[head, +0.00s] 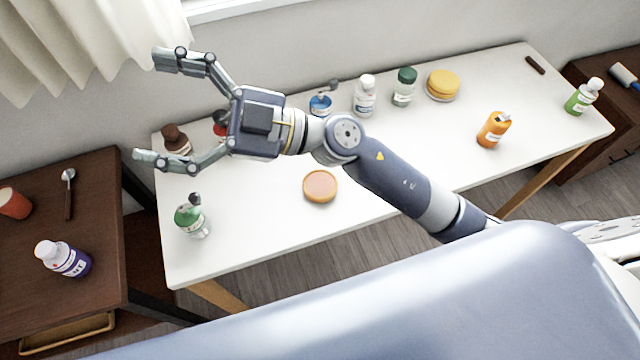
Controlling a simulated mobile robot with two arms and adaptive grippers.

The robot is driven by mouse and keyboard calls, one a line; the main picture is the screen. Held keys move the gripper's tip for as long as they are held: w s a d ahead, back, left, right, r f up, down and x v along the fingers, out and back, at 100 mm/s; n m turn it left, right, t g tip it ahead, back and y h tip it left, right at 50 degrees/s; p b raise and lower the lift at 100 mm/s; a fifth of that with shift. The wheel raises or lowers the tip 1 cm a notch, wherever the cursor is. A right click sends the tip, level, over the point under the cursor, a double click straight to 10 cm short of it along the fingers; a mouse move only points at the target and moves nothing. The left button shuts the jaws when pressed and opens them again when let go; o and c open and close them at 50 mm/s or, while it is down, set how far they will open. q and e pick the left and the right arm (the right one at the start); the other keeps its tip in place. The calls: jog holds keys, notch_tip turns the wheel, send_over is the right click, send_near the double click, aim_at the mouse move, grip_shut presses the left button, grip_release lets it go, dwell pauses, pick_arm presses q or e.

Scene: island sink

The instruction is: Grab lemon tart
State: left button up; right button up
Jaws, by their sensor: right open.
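Two round pastry-like things are on the white table (250,240). A flat tart-like disc (320,187) with a tan rim and pinkish-tan top lies near the front edge. A thicker yellow-orange round (443,84) sits at the back right. I cannot tell for sure which is the lemon tart. My right gripper (150,108) is open with its fingers wide apart, pointing left above the table's back left end. It is to the upper left of the disc and far left of the yellow round. It appears empty. My left gripper is not in view.
A brown side table (90,200) is at left. My right arm crosses above the table's middle.

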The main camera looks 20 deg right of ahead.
jog(key=s+a+f+n+g+h, duration=0.35)
jog(key=f+g, duration=0.25)
jog(key=f, duration=0.2)
jog(key=m+h, duration=0.5)
jog(key=h, duration=1.3)
send_over(319, 184)
notch_tip(319, 184, down, 17)
jog(key=shift+t, duration=0.3)
jog(key=f, duration=0.3)
jog(key=f+p, duration=0.1)
jog(key=f, duration=0.1)
jog(key=shift+w+d, duration=0.15)
jog(key=shift+w, duration=0.1)
jog(key=f, duration=0.1)
jog(key=f+p, duration=0.1)
jog(key=f, duration=0.1)
jog(key=f+p, duration=0.1)
jog(key=shift+s+a+f, duration=0.2)
jog(key=shift+s+f, duration=0.05)
jog(key=shift+f, duration=0.45)
jog(key=c, duration=1.2)
